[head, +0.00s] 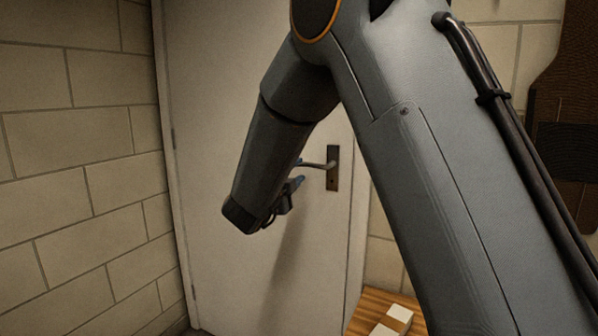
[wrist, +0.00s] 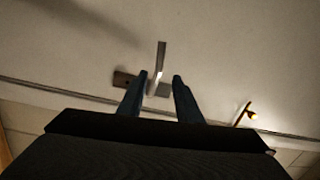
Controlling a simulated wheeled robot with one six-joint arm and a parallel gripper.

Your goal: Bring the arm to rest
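My arm reaches across the head view toward a pale, closed-looking door (head: 235,75). My gripper (head: 299,181) is near the door's metal lever handle (head: 318,164), which sits on a dark plate (head: 332,180). In the wrist view my gripper (wrist: 160,75) has its two blue-grey fingers apart, with nothing held between them. The lever (wrist: 160,58) shows past the fingertips, in line with the gap. I cannot tell how far the fingertips are from the handle.
A pale block wall (head: 75,150) stands left of the door. A wooden surface (head: 370,311) with a white item (head: 398,318) is low in front, right of the door. A dark brown object (head: 570,110) is at the right edge. A small orange-lit item (wrist: 246,114) shows in the wrist view.

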